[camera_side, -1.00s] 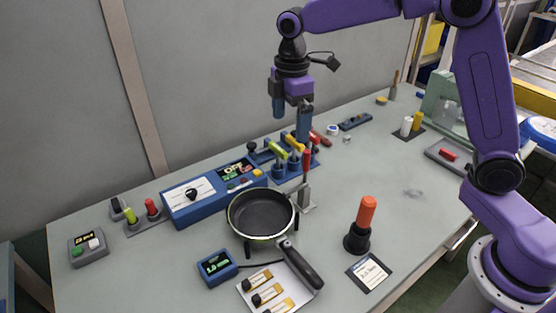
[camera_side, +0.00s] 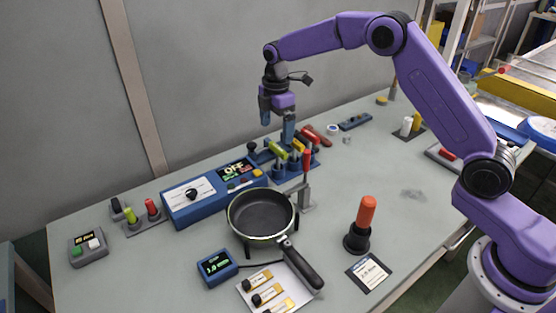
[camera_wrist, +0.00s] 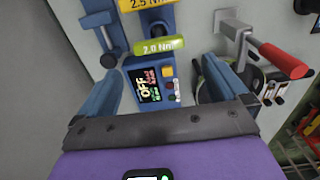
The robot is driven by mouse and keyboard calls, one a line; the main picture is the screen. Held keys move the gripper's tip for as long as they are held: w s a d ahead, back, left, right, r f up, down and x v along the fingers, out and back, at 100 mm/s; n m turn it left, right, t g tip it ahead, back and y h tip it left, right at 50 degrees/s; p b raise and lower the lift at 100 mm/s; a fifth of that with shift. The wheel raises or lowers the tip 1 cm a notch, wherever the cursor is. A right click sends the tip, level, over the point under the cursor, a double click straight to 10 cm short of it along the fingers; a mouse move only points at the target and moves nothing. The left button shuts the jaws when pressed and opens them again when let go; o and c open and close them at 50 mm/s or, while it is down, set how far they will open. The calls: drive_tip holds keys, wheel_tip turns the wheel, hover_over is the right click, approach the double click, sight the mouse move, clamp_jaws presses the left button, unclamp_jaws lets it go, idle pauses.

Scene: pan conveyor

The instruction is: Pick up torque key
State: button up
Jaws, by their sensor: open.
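The torque keys have coloured bar handles and stand in a blue rack (camera_side: 284,172) at the back middle of the table. The yellow-green key (camera_side: 277,149) also shows in the wrist view, marked 2.0 Nm (camera_wrist: 160,46). The yellow key (camera_side: 296,147) beside it is marked 2.5 Nm in the wrist view (camera_wrist: 150,4), cut by the top edge. A red handle (camera_side: 312,137) is at the rack's right end. My gripper (camera_side: 277,130) is open and empty, pointing down above the rack. In the wrist view the yellow-green handle lies between and beyond my fingertips (camera_wrist: 163,70).
A clamp with an upright red lever (camera_side: 306,161) stands close right of the rack. A blue control box (camera_side: 190,200) reading OFF adjoins the rack's left. A black pan (camera_side: 262,212) is in front. An orange-handled tool (camera_side: 366,212) stands at right, with clear table behind it.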

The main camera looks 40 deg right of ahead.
sight(278, 147)
wheel_tip(278, 147, down, 5)
drive_tip(key=shift+f, duration=0.1)
drive_tip(key=shift+d+f, duration=0.15)
drive_tip(key=shift+f, duration=1.15)
drive_tip(key=shift+d+f, duration=0.15)
drive_tip(key=shift+f, duration=1.1)
drive_tip(key=c, duration=1.1)
